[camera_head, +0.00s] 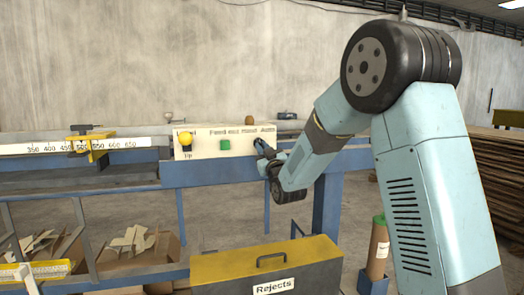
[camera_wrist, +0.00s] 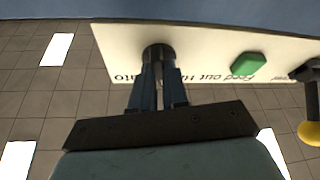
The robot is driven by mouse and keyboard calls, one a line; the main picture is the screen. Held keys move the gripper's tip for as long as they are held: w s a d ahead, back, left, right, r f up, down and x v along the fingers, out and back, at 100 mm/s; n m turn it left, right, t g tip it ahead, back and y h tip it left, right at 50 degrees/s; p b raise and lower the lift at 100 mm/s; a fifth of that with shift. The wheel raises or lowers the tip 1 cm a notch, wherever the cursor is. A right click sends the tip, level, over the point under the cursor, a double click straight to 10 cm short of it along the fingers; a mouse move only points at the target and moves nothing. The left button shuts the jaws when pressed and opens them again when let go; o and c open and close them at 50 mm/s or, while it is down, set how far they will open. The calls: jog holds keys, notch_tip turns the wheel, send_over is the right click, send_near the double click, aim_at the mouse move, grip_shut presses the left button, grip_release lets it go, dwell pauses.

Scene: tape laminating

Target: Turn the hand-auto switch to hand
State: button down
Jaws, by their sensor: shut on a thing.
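The hand-auto switch is a dark round knob (camera_wrist: 158,52) on a cream control panel (camera_wrist: 205,50), which shows upside down in the wrist view. My gripper (camera_wrist: 158,80) is shut on the knob, with one finger on each side of it. The lettering beside the knob is partly covered, and the knob's pointing direction cannot be told. In the head view, my gripper (camera_head: 264,150) is at the right end of the panel (camera_head: 208,146), and it hides the switch there.
A green button (camera_head: 225,144) and a yellow knob (camera_head: 186,139) sit left of my gripper on the panel. A blue frame (camera_head: 215,170) runs below. A Rejects box (camera_head: 265,268) and a brown cylinder (camera_head: 379,245) stand lower down. Stacked boards (camera_head: 475,165) are at right.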

jog(key=shift+d+f+n+g+y, duration=0.1)
jog(key=shift+n+g+y, duration=0.4)
jog(key=shift+n, duration=0.8)
jog(key=shift+d+n+g+y, duration=0.1)
jog(key=shift+n+g+y, duration=0.4)
jog(key=shift+n, duration=0.8)
jog(key=c, duration=1.1)
grip_release()
jog(key=shift+c, duration=0.2)
jog(key=v, duration=1.3)
jog(key=shift+s+d+f, duration=0.15)
jog(key=shift+s+d, duration=0.05)
jog(key=shift+d, duration=0.1)
